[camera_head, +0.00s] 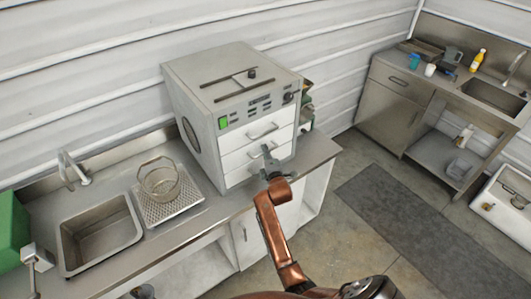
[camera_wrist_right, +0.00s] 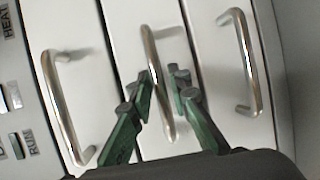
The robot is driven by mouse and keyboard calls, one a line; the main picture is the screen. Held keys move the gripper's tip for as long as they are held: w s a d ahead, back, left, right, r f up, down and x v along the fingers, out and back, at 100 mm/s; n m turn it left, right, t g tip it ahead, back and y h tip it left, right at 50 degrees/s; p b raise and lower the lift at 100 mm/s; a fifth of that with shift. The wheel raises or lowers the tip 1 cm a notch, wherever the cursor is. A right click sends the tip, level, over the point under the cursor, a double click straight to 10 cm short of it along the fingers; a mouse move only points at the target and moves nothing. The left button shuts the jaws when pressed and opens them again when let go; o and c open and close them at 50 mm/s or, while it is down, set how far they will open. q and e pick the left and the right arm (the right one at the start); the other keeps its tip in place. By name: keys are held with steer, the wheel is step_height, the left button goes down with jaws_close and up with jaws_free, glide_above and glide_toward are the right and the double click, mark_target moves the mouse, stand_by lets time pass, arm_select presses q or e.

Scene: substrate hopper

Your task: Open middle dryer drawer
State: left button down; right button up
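The dryer (camera_head: 205,95) is a grey box on the steel counter, with a green switch and three white drawers below its control panel. All three drawers look closed. The middle drawer's handle (camera_wrist_right: 151,48) is a curved metal bar, upright in the right wrist view. My right gripper (camera_head: 270,165) is at the dryer's front. In the wrist view its green fingers (camera_wrist_right: 161,85) lie close on both sides of the middle handle, nearly closed around the bar. The top drawer handle (camera_wrist_right: 60,105) and bottom drawer handle (camera_wrist_right: 245,60) are free on either side. My left gripper is out of view.
A wire basket (camera_head: 159,181) stands on a perforated tray (camera_head: 165,209) left of the dryer, beside a sink (camera_head: 100,235). The counter edge runs beneath the drawers. The floor (camera_head: 345,230) in front is open, with a dark mat (camera_head: 420,230).

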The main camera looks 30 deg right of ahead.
steer(key=shift+c, duration=0.4)
jaws_close()
